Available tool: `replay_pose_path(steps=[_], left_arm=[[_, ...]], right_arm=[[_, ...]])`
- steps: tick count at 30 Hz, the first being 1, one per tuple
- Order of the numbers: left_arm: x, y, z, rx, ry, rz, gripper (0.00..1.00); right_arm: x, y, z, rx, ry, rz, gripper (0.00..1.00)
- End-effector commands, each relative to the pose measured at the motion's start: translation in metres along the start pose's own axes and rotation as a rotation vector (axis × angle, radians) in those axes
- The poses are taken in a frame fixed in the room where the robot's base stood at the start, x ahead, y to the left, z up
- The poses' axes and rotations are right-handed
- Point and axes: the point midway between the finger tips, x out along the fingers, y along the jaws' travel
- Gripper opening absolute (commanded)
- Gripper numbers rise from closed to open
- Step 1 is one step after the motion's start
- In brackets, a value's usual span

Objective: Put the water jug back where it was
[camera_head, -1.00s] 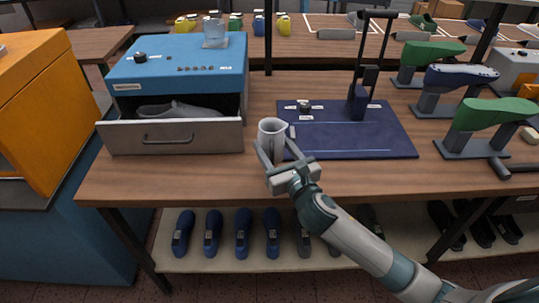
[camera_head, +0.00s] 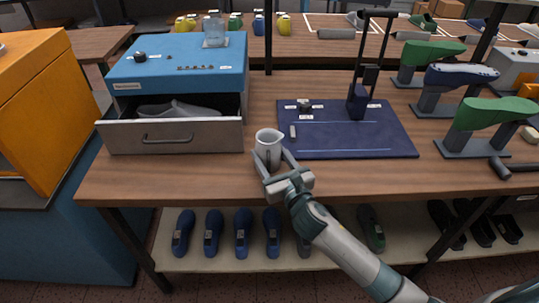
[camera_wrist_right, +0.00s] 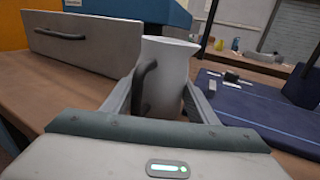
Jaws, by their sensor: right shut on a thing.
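The water jug (camera_head: 267,143) is white-grey with a dark handle. It stands upright at the table's front, just right of the open drawer and by the left edge of the blue mat. My right gripper (camera_head: 270,160) is shut on the jug, one finger on each side. In the right wrist view the jug (camera_wrist_right: 168,75) fills the space between the fingers, its handle toward the camera. Whether its base touches the table is hard to tell. My left gripper is not in view.
A blue box (camera_head: 180,62) has its drawer (camera_head: 172,137) pulled out with a grey shoe last (camera_head: 180,110) inside. A clear container (camera_head: 214,30) stands on top. The navy mat (camera_head: 350,140) carries a dark upright tool (camera_head: 362,90). Green and blue lasts on stands are at right.

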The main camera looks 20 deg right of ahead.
Motion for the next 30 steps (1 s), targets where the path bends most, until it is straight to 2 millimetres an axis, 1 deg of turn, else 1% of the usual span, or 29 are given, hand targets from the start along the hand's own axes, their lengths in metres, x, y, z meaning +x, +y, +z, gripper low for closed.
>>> replay_pose_path(steps=[6,13,14,15,16,28,30], left_arm=[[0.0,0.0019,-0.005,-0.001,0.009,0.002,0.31],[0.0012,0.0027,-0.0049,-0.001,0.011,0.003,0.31],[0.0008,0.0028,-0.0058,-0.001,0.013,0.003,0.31],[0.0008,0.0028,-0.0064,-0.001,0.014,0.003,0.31],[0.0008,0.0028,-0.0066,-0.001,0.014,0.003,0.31],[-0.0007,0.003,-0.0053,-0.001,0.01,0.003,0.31],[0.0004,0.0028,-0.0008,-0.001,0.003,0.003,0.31]], right_arm=[[0.0,0.0001,0.0003,0.0,-0.001,0.001,0.24],[0.0001,0.0001,-0.0032,0.0,-0.001,0.001,0.24],[0.0,0.0001,-0.0031,0.0,0.0,0.0,0.6],[0.0,0.0001,-0.003,0.0,0.0,0.0,0.7],[-0.0001,0.0001,-0.003,0.0,0.0,0.0,0.72],[-0.0001,0.0001,0.0004,0.0,0.0,0.0,0.72],[-0.0042,0.0002,-0.0009,-0.001,0.0,0.001,0.72]])
